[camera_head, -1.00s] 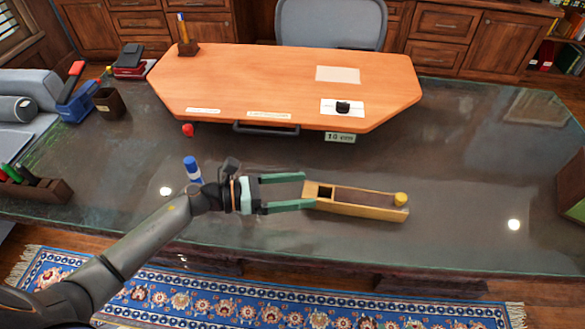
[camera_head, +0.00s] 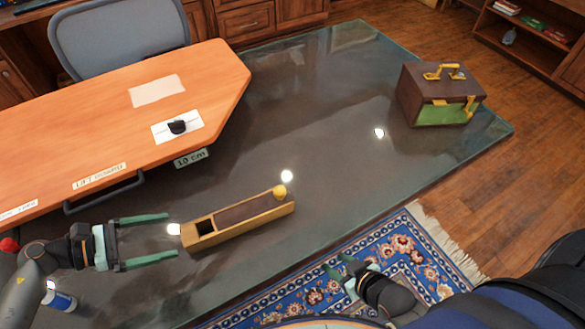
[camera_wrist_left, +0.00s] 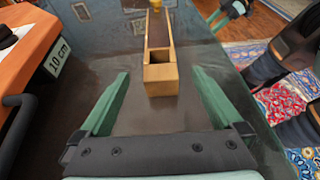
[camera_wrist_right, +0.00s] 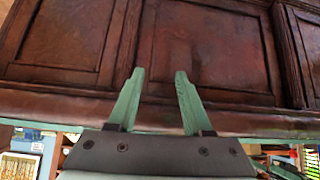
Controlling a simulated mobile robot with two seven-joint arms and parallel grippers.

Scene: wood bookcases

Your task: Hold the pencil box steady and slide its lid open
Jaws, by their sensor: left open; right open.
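The pencil box (camera_head: 232,231) is a long pale wooden box on the glass desk top. Its dark brown lid (camera_head: 245,208) covers most of the top. A yellow knob (camera_head: 280,191) sits at the far right end, and a square opening shows at the left end. My left gripper (camera_head: 172,235) is open, its fingertips just off the box's left end. In the left wrist view the box (camera_wrist_left: 162,81) shows centred between the fingertips (camera_wrist_left: 161,73), with gaps on both sides. My right gripper (camera_head: 338,263) is open and empty above the rug, beyond the desk's front edge; its wrist view shows wood panels (camera_wrist_right: 205,45).
An orange raised board (camera_head: 95,125) with labels and a black handle (camera_head: 105,195) stands behind the box. A blue and white cylinder (camera_head: 60,300) is near my left wrist. A brown and green chest (camera_head: 415,95) sits far right. The desk between is clear.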

